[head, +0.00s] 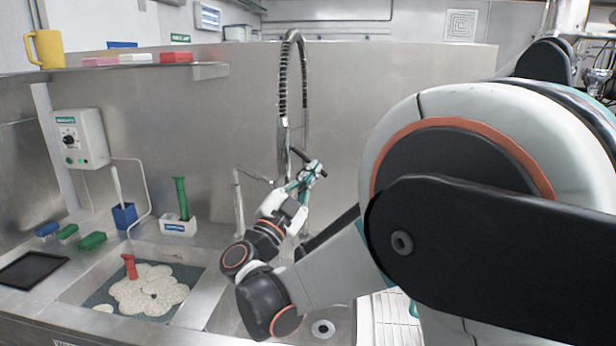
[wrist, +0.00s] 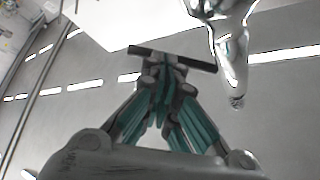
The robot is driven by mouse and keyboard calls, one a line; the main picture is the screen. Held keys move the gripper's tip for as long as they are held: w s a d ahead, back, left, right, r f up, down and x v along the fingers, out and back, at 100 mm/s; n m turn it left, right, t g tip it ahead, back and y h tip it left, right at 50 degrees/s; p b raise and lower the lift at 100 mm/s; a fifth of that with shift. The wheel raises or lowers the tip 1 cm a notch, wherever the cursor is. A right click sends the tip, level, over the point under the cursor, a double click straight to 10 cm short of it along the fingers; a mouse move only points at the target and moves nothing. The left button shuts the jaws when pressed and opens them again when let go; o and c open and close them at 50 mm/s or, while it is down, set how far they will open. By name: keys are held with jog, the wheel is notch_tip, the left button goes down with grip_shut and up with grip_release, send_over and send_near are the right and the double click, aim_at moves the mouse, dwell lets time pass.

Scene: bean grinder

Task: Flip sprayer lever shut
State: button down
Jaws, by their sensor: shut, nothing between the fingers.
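The tall chrome sprayer (head: 283,92) with its coiled spring hose rises behind the sink in the head view. My gripper (head: 308,176) is shut and empty, raised beside the lower part of the sprayer. In the wrist view my gripper (wrist: 165,75) has its teal-sided fingers drawn together. A dark bar (wrist: 190,63) crosses at the fingertips; I cannot tell whether it is the sprayer lever or whether it touches them. A shiny chrome fitting (wrist: 231,55) hangs right of the fingers. The lever's position is unclear.
A sink basin with a pale lumpy mass (head: 150,292) and a red-handled tool (head: 130,266) is at left. A white caddy (head: 178,226) with a green tool stands behind it. A smaller faucet (head: 238,200) is left of my gripper. My arm hides the right side.

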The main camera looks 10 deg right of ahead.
jog(key=shift+s+d+r+n+t+y, duration=0.1)
jog(key=shift+d+r+n+t+y, duration=0.1)
jog(key=shift+n+t, duration=0.35)
jog(key=shift+s+d+r+n+t+y, duration=0.15)
jog(key=shift+r+n+t+y, duration=0.1)
jog(key=shift+n, duration=0.6)
jog(key=r+n+t+y, duration=0.1)
jog(key=n, duration=0.2)
jog(key=d+r+n+t+y+p, duration=0.1)
jog(key=n+y, duration=0.1)
jog(key=n, duration=0.1)
jog(key=r+n+t+y, duration=0.1)
jog(key=n+t+y, duration=0.1)
jog(key=shift+s+d+r+n+p, duration=0.1)
jog(key=shift+d+r+n+p, duration=0.1)
jog(key=shift+n+p, duration=0.15)
jog(key=shift+f, duration=0.1)
